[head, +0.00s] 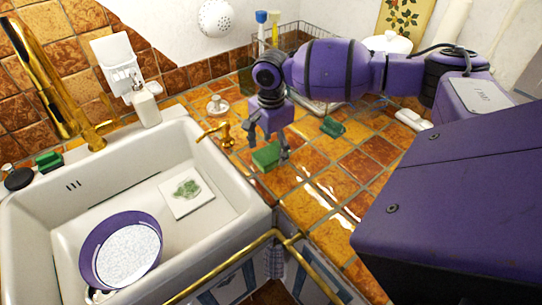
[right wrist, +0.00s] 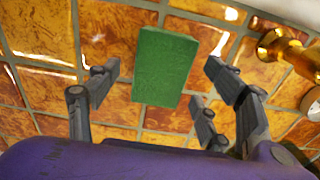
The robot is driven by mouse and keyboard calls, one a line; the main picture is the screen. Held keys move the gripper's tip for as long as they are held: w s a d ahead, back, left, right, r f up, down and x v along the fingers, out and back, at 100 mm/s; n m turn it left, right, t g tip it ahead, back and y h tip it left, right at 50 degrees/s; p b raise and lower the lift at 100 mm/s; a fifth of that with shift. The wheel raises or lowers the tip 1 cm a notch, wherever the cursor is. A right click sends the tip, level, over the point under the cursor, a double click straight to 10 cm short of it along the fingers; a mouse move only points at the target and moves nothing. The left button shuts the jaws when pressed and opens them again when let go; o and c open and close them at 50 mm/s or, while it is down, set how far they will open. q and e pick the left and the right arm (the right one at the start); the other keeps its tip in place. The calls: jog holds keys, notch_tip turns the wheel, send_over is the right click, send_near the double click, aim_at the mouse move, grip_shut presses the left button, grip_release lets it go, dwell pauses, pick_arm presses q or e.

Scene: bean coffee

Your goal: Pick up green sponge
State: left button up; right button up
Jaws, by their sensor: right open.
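A green sponge (head: 267,156) lies flat on the tiled counter, just right of the sink. My right gripper (head: 268,148) is above it, pointing down, with its fingers open. In the right wrist view the sponge (right wrist: 165,66) shows as a green block between the open fingers of the gripper (right wrist: 158,82), with gaps on both sides. No finger appears to grip it. My left gripper is not in view.
A brass tap (head: 215,132) stands close left of the sponge, by the white sink (head: 215,215). A purple-rimmed round vessel (head: 84,262) is in the sink. Another green block (head: 333,127) lies to the right. A wire rack (head: 290,32) stands behind.

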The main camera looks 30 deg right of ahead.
notch_tip(320, 180, down, 2)
jog(key=shift+f, duration=0.1)
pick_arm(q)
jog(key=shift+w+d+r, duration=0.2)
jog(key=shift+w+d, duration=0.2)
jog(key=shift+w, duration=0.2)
pick_arm(e)
jog(key=shift+f, duration=0.1)
jog(key=c, duration=1)
jog(key=shift+c, duration=0.2)
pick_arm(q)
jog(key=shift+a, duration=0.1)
